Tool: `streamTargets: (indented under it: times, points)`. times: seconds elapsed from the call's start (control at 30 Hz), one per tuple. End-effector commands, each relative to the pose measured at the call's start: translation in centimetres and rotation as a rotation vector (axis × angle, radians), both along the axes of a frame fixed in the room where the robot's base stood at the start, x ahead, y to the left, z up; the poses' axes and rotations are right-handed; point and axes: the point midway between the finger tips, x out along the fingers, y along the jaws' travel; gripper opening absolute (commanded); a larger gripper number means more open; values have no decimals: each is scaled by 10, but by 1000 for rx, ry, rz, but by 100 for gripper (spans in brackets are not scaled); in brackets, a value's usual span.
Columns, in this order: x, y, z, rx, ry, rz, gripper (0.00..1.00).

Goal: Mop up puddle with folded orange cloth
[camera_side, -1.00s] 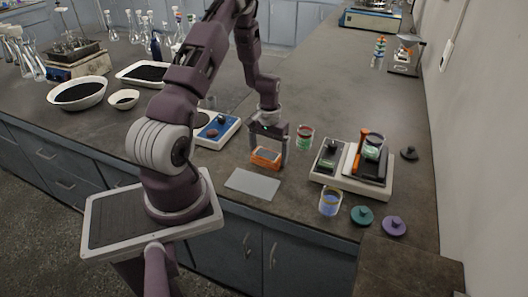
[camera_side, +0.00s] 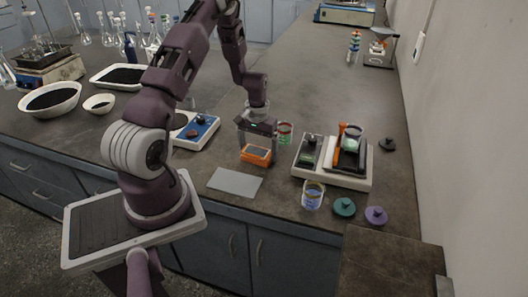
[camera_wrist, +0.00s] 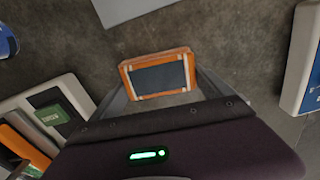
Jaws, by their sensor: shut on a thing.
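My gripper (camera_side: 256,150) is shut on an orange block-like thing (camera_side: 256,155), taken as the folded orange cloth. In the wrist view it (camera_wrist: 158,76) has an orange border, a dark grey-blue panel and pale corner marks, so it does not look plainly like cloth. It sits between the two fingers, close over the dark bench; I cannot tell if it touches the bench. I make out no clear puddle in either view. A flat pale grey sheet (camera_side: 235,181) lies in front of the gripper near the bench edge.
Right of the gripper are a jar with green contents (camera_side: 285,132), a white shaker-like device (camera_side: 333,178), a glass with blue contents (camera_side: 313,196), and green (camera_side: 344,207) and purple (camera_side: 376,215) lids. A blue-and-white device (camera_side: 196,130) stands left.

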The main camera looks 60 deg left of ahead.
Motion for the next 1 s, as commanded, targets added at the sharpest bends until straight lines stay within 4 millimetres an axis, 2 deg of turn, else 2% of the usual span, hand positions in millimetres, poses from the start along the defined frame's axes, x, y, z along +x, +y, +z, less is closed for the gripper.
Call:
streamTargets:
  times: [0.53,1.0]
  points:
    - [-34,44,0,-1,2,3,44]
    - [-8,-1,0,-1,1,-2,44]
